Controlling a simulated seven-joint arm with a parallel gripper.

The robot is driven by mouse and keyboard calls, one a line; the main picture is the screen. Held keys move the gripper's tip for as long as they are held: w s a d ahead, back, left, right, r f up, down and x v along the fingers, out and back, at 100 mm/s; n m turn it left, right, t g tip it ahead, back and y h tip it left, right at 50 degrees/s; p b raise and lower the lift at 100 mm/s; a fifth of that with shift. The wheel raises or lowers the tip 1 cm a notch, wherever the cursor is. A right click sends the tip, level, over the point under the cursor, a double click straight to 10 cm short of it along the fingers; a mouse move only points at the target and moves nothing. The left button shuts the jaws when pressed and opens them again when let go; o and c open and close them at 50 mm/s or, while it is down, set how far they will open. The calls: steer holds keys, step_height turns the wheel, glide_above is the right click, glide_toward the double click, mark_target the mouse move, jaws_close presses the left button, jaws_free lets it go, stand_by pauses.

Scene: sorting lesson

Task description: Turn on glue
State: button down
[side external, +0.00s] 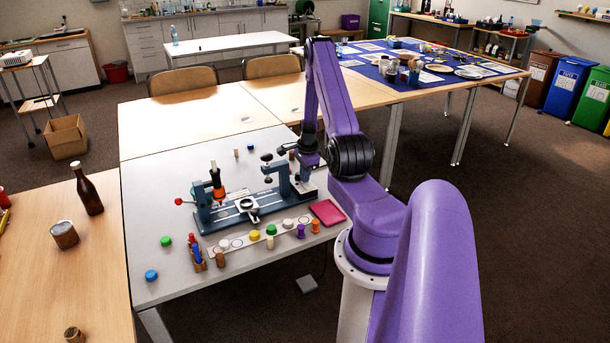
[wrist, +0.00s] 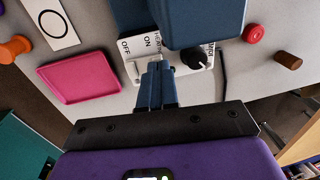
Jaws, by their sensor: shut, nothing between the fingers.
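The glue machine (side external: 240,208) is a blue-grey bench device on the grey table in the side external view. In the wrist view its white control panel (wrist: 133,47) shows OFF, ON and partly hidden heater lettering. A black knob (wrist: 198,58) is on the panel's right. A small white switch part (wrist: 133,70) shows left of the fingertips. The fingers hide part of it, so its position and any contact are unclear.
A pink tray (side external: 327,212) lies right of the machine; it also shows in the wrist view (wrist: 78,77). Several coloured pegs and caps stand on and around a white marked strip (side external: 252,243) in front. A dark bottle (side external: 89,191) stands on the left wooden table.

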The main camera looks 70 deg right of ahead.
steer(key=shift+w+f, duration=0.1)
steer(key=shift+w+f+y, duration=0.1)
steer(key=shift+f+y, duration=0.05)
steer(key=shift+y, duration=0.15)
steer(key=shift+s+a+r, duration=0.25)
steer(key=shift+s+a, duration=0.25)
steer(key=shift+s, duration=0.1)
step_height(320, 180, up, 14)
steer(key=w+d, duration=0.1)
steer(key=shift+w+d, duration=0.2)
stand_by(0.5)
stand_by(0.3)
